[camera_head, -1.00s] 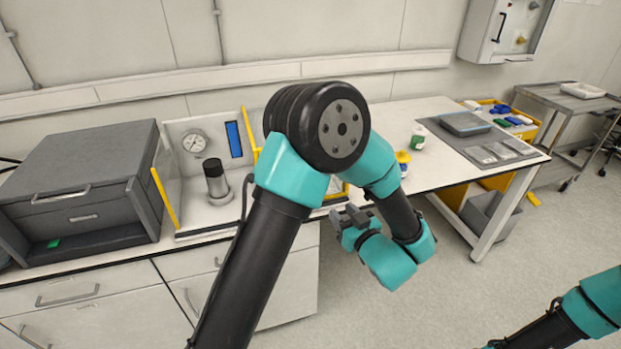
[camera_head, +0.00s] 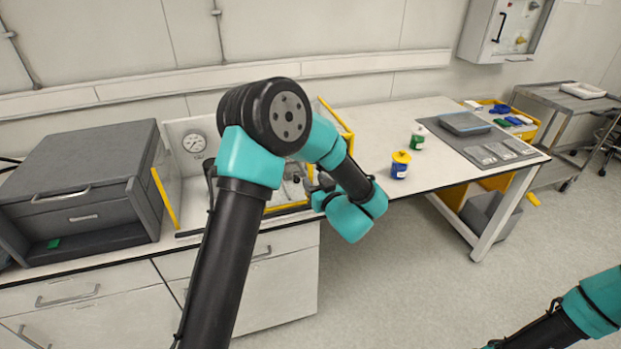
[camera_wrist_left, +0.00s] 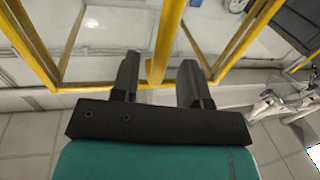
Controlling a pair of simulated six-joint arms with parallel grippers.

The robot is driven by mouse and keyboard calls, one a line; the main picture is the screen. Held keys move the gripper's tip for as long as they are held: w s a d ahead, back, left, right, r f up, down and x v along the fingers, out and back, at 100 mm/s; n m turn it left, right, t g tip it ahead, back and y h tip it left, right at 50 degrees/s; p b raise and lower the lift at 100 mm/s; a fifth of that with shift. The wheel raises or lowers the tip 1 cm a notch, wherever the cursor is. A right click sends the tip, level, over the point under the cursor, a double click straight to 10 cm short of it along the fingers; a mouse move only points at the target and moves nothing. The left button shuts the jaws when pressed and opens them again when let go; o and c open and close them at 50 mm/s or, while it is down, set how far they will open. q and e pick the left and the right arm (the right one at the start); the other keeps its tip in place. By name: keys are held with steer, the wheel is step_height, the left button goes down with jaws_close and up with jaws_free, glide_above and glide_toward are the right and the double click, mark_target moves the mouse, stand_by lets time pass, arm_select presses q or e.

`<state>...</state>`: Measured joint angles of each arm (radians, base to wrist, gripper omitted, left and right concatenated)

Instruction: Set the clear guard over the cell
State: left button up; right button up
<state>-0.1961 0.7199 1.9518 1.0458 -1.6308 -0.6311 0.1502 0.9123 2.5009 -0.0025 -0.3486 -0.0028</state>
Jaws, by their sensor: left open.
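The cell stands on the bench with a gauge (camera_head: 194,142) on its white back wall and clear, yellow-edged sides. A yellow edge (camera_head: 165,198) shows at its left and another yellow frame (camera_head: 336,116) at its right. My left arm hides its middle. My left gripper (camera_head: 318,186) is at the cell's front right. In the left wrist view my open gripper (camera_wrist_left: 159,72) has a yellow bar (camera_wrist_left: 157,68) of the clear guard between its fingers; I cannot tell whether they touch. Clear panels with yellow edges (camera_wrist_left: 58,50) spread behind it. My right gripper is out of view.
A grey cabinet (camera_head: 80,185) stands close left of the cell. A blue jar with a yellow lid (camera_head: 400,165) and a green and white bottle (camera_head: 418,137) stand to the right. A grey mat (camera_head: 470,145) holds a tray and small plates. The bench's front edge runs below.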

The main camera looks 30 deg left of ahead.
arm_select(q)
steer(key=shift+x, duration=1.45)
steer(key=shift+c, duration=0.2)
jaws_close()
